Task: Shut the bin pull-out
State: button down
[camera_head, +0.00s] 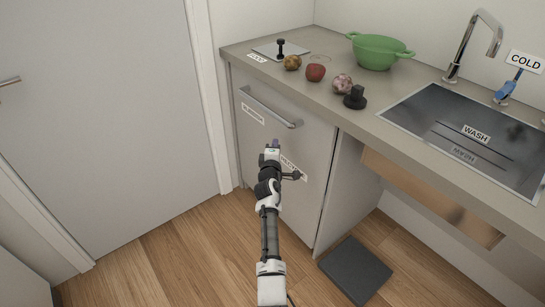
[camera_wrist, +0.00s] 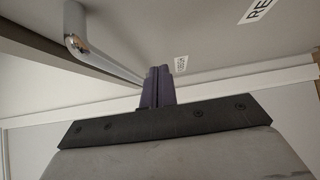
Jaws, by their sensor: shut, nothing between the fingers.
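The bin pull-out front (camera_head: 300,220) is a grey panel under the left end of the counter. It looks about flush with the counter edge, but any small gap at its top is hard to tell. It has a metal bar handle (camera_head: 270,108) near the top and white labels. My gripper (camera_head: 272,148) is in front of the panel, below the handle, and partly covers the lower label. In the wrist view my gripper (camera_wrist: 158,86) has its dark fingers together and empty. The handle (camera_wrist: 97,52) is beside them at the upper left. Contact with the panel cannot be told.
The counter (camera_head: 375,118) holds a green colander (camera_head: 378,51), several round foods, a black knob-like object (camera_head: 355,97) and a sink (camera_head: 470,125). Open knee space is right of the cabinet, with a dark mat (camera_head: 356,270) on the floor. A door (camera_head: 100,120) stands at left.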

jog(key=shift+s+a+p, duration=0.1)
jog(key=shift+s+a, duration=0.1)
jog(key=shift+s, duration=0.75)
jog(key=shift+s+a+p, duration=0.1)
jog(key=shift+s+a, duration=0.1)
jog(key=shift+s, duration=0.8)
jog(key=shift+s+a+p, duration=0.1)
jog(key=shift+s+a, duration=0.1)
jog(key=shift+s, duration=0.75)
jog(key=shift+a, duration=0.1)
